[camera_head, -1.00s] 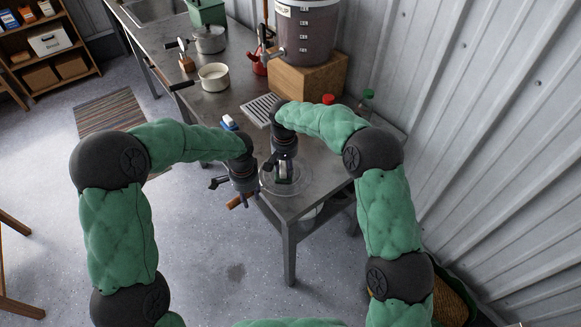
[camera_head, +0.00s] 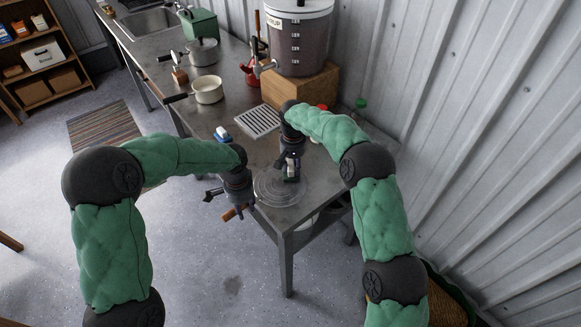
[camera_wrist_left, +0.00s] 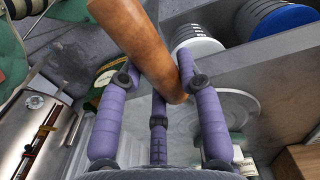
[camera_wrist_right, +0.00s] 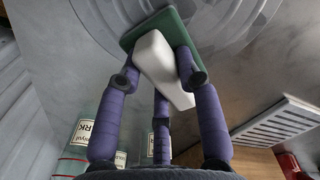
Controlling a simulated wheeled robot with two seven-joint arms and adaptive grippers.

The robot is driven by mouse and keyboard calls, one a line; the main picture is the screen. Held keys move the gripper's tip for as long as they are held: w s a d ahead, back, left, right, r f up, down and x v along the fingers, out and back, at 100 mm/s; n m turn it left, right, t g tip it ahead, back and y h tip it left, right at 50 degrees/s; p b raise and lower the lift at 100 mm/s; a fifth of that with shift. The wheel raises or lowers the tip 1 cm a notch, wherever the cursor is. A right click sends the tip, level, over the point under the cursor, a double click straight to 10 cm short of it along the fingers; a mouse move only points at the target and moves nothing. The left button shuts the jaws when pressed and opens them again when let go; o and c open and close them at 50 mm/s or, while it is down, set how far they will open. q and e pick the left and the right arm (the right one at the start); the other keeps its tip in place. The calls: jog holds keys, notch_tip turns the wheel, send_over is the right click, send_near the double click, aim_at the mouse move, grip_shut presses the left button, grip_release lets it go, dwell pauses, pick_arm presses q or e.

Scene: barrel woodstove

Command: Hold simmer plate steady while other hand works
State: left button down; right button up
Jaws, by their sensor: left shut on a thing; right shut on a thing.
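The simmer plate (camera_head: 277,190) is a grey disc with concentric rings at the table's near corner. Its wooden handle (camera_head: 229,214) sticks out left past the edge. My left gripper (camera_head: 225,203) is shut on this handle, and the orange-brown wood (camera_wrist_left: 150,50) shows between its fingers in the left wrist view. My right gripper (camera_head: 291,166) is shut on a scrub pad with a white grip (camera_wrist_right: 163,65) and green base (camera_wrist_right: 188,38). The pad is over the plate's back right part; I cannot tell whether it touches.
A slotted metal grate (camera_head: 258,121) and a blue-and-white item (camera_head: 222,134) lie farther back. A wooden block (camera_head: 300,88) carries a large syrup container (camera_head: 300,45). A cream pot (camera_head: 208,90) stands back left.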

jog(key=s+a, duration=0.4)
jog(key=a, duration=0.1)
jog(key=shift+s, duration=0.15)
jog(key=shift+s+a+r, duration=0.1)
jog(key=shift+a, duration=0.05)
notch_tip(320, 180, up, 8)
dwell(0.6)
pick_arm(q)
jog(key=c, duration=0.8)
grip_release()
jog(key=shift+o, duration=0.2)
